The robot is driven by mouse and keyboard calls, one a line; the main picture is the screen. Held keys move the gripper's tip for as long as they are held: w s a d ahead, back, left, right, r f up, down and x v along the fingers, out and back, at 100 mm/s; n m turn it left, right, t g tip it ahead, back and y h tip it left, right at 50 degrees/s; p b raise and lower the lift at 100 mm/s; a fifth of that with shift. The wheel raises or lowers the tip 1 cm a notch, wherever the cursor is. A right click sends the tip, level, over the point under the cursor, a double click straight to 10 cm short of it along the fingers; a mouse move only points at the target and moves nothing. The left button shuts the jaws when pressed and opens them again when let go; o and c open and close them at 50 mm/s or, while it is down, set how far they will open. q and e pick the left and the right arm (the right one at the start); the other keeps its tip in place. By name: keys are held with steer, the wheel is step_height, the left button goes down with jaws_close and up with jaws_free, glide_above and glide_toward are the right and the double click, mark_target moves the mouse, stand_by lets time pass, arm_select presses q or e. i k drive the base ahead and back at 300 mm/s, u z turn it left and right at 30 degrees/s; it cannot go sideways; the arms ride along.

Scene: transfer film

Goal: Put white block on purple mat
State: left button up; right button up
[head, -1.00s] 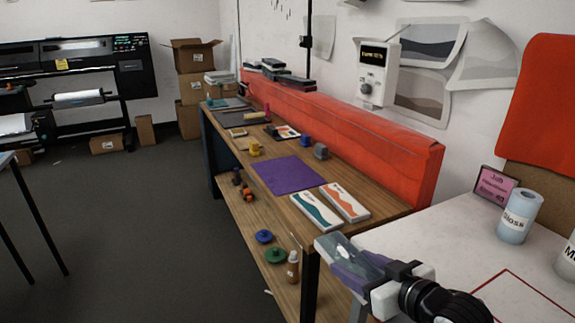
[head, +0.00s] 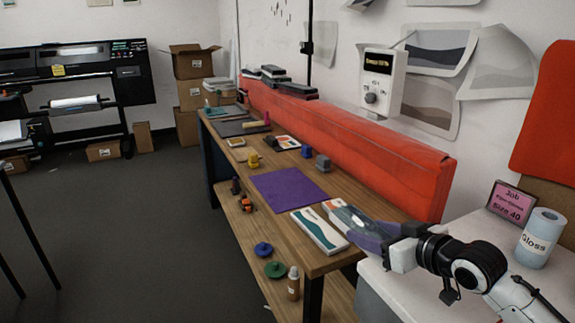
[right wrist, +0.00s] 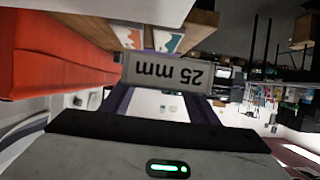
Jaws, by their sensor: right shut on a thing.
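The purple mat (head: 290,190) lies flat and bare on the wooden workbench (head: 272,167). My right gripper (head: 345,216) is over the bench's near end, at the white boxes and to the right of and nearer than the mat. In the right wrist view its purple fingers (right wrist: 165,98) are shut on a pale block (right wrist: 170,74) marked "25 mm", which looks greyish in shade and appears upside down. I take it as the white block. In the head view the fingers largely hide the block. My left gripper is not in view.
A white box with a teal wave (head: 319,231) lies between mat and gripper; a second, orange-marked box is mostly behind my gripper.

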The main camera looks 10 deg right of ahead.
mark_target(283, 188)
steer(key=z, duration=0.1)
steer(key=i, duration=1.3)
steer(key=u, duration=0.1)
